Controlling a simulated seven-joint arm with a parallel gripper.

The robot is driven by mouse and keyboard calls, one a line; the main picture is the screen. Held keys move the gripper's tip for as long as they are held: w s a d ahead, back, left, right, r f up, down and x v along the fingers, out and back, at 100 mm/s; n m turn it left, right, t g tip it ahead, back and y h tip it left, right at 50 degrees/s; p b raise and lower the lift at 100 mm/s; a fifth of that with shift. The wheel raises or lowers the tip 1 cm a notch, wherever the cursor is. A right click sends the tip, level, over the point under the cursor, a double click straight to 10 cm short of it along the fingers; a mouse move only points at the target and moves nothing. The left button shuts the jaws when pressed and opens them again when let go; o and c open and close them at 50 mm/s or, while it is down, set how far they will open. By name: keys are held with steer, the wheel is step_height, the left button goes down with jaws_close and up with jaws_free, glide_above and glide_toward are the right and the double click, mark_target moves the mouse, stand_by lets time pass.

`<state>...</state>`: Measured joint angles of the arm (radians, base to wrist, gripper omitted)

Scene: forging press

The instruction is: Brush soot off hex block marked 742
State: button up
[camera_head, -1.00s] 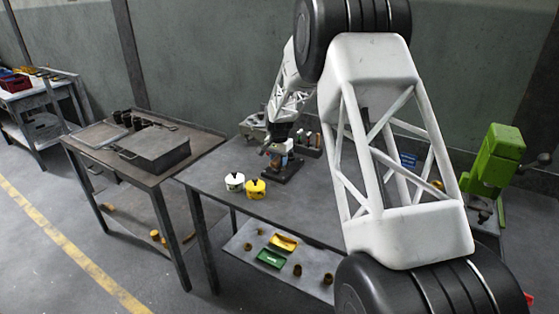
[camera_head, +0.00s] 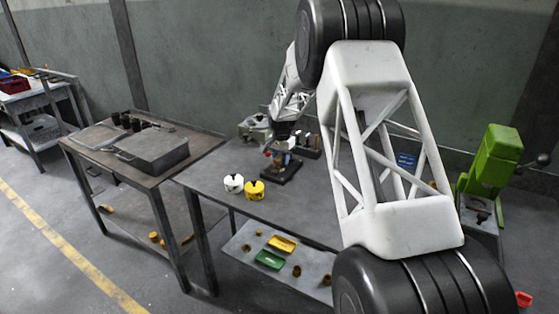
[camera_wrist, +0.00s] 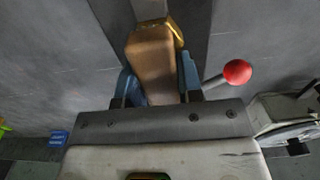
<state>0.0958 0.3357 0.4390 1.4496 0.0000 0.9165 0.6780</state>
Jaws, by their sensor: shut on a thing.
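My gripper (camera_wrist: 159,78) is shut on a brown, wood-coloured piece (camera_wrist: 152,58) with a golden edge, possibly the brush. Its blue fingers lie on both sides of it in the wrist view. In the head view my gripper (camera_head: 284,152) is over a dark stand (camera_head: 281,174) on the middle table. A red lever knob (camera_wrist: 237,72) is right of the fingers in the wrist view. No block with a readable 742 shows, so I cannot tell which thing is the hex block. Soot cannot be made out.
A white pot (camera_head: 233,184) and a yellow pot (camera_head: 254,191) stand left of the dark stand on the middle table (camera_head: 215,172). A grey box (camera_head: 153,152) sits on the left table. A green press (camera_head: 492,165) stands at the right. Trays lie on the shelf below.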

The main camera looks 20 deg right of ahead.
steer(key=shift+w+d+f, duration=0.1)
steer(key=shift+w+d, duration=0.05)
steer(key=shift+d, duration=0.05)
steer(key=shift+a, duration=0.15)
stand_by(0.3)
steer(key=shift+s+a, duration=0.55)
steer(key=shift+s, duration=0.15)
steer(key=shift+r, duration=3.15)
